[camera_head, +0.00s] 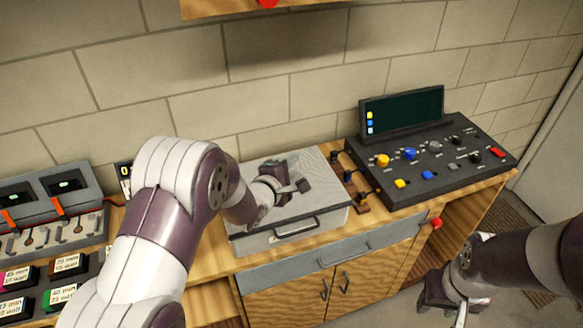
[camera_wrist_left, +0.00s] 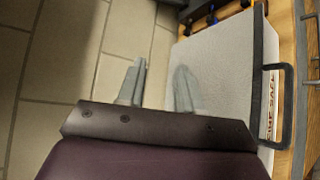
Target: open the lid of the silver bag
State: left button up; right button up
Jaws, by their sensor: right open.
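The silver bag (camera_head: 318,168) is a flat silver-grey case on the wooden bench in the head view, with its lid down and a dark handle (camera_head: 295,227) on its front side. In the left wrist view, its pale lid (camera_wrist_left: 225,65) has a dark edge, with the handle (camera_wrist_left: 285,108) and partly hidden lettering at the right. My left gripper (camera_head: 298,187) is over the bag's top, and my forearm hides part of the bag's left side. Its two fingers (camera_wrist_left: 157,85) are apart with nothing between them. My right gripper (camera_head: 447,298) is open and empty, in front of the bench.
A control console (camera_head: 430,155) with a screen and coloured knobs stands right of the bag, with dark connectors (camera_head: 347,175) between them. Chargers (camera_head: 45,205) and labelled battery boxes (camera_head: 60,265) are at the left. A tiled wall stands close behind.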

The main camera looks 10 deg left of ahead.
pick_arm(q)
jog(key=shift+d, duration=0.15)
grip_shut()
jog(key=shift+a, duration=0.2)
jog(key=shift+d, duration=0.1)
dwell(0.7)
jog(key=shift+o, duration=0.3)
grip_release()
